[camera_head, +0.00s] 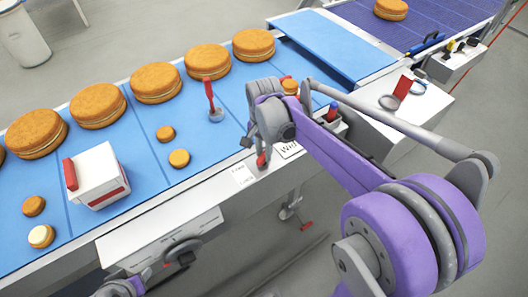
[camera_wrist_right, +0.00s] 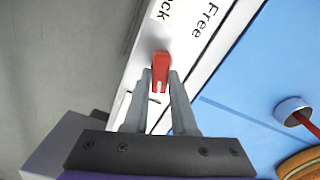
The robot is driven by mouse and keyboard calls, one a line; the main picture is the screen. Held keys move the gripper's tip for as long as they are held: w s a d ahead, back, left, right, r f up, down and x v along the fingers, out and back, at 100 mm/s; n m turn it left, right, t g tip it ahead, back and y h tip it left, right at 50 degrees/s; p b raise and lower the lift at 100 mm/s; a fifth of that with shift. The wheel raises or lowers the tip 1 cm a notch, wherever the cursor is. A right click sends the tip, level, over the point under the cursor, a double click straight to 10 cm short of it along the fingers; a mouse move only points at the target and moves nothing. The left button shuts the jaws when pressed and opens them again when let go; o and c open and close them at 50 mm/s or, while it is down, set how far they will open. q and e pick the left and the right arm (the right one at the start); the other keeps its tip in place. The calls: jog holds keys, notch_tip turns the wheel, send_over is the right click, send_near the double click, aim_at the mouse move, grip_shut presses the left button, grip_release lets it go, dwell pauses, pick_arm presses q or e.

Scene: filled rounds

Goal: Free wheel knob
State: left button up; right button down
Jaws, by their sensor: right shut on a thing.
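A red knob (camera_wrist_right: 160,70) stands on the white side rail of the conveyor, below printed words reading "Free" (camera_wrist_right: 206,18) and a partly cut-off "ock" (camera_wrist_right: 163,10). In the right wrist view my right gripper (camera_wrist_right: 160,82) is shut on the red knob, one finger on each side. In the head view my right gripper (camera_head: 262,152) is over the rail, and the knob (camera_head: 262,160) shows as a small red piece below it. Part of my left arm shows at the bottom left; whether its jaws are open is unclear near the left gripper (camera_head: 158,272).
Large round cakes (camera_head: 155,82) line the blue belt (camera_head: 185,130), with small rounds (camera_head: 179,158) nearer. A white box (camera_head: 97,176) with a red handle and a red-handled stamp (camera_head: 215,115) stand on the belt. A handwheel (camera_head: 184,252) is on the conveyor's front.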

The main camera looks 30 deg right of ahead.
aim_at(262, 155)
jog(key=n, duration=0.7)
jog(key=shift+w, duration=0.1)
jog(key=n, duration=0.7)
jog(key=shift+a+b, duration=0.15)
jog(key=shift+b, duration=0.2)
jog(key=c, duration=0.7)
grip_release()
jog(key=shift+r, duration=0.15)
notch_tip(262, 155, up, 11)
jog(key=shift+f+p, duration=0.2)
jog(key=shift+p, duration=0.15)
